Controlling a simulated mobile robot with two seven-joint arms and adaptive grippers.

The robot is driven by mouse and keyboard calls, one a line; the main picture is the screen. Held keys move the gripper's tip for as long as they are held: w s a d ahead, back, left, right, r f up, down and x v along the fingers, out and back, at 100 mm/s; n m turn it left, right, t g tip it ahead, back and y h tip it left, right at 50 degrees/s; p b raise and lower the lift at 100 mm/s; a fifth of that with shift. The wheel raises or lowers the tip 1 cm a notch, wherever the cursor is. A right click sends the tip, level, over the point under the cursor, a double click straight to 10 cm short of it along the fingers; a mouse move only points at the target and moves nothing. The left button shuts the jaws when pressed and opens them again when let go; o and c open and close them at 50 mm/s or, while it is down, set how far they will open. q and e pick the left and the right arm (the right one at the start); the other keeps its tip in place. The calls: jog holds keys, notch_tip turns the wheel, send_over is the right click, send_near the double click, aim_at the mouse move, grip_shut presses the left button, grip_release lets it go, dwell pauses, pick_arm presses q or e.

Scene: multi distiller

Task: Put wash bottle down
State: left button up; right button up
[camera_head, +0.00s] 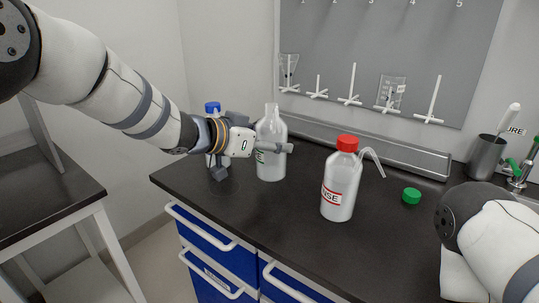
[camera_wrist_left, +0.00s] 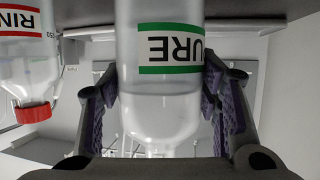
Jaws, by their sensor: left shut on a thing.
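The bottle with the green-edged label (camera_head: 270,168) is translucent, upright and without a cap. My left gripper (camera_head: 274,149) is shut around its middle in the head view. The bottle (camera_wrist_left: 165,95) shows between the purple finger pads in the left wrist view, which is upside down. Its base is at or very near the black counter; I cannot tell if it touches. The red-capped rinse wash bottle (camera_head: 340,190), with a bent spout, stands to the right; it also shows in the left wrist view (camera_wrist_left: 28,70). My right gripper is out of view.
A green cap (camera_head: 411,196) lies on the counter (camera_head: 270,215). A blue-capped bottle (camera_head: 212,108) stands partly hidden behind my left wrist. A drying rack (camera_head: 390,60) is on the wall. A grey cup (camera_head: 485,155) stands at the right. The front middle counter is clear.

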pick_arm(q)
jog(key=shift+w+a+f, duration=0.1)
jog(key=shift+w+f, duration=0.05)
jog(key=shift+f, duration=1.5)
jog(key=o, duration=0.9)
jog(key=shift+f, duration=0.15)
jog(key=shift+c, duration=0.2)
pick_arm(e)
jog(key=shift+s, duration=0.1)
pick_arm(q)
jog(key=r+p+v, duration=0.1)
jog(key=v, duration=0.4)
send_near(269, 154)
jog(key=shift+w+a+f, duration=0.3)
jog(key=shift+w, duration=0.25)
jog(key=shift+w+a+f, duration=0.3)
jog(key=shift+w+a, duration=0.05)
jog(key=shift+w, duration=0.15)
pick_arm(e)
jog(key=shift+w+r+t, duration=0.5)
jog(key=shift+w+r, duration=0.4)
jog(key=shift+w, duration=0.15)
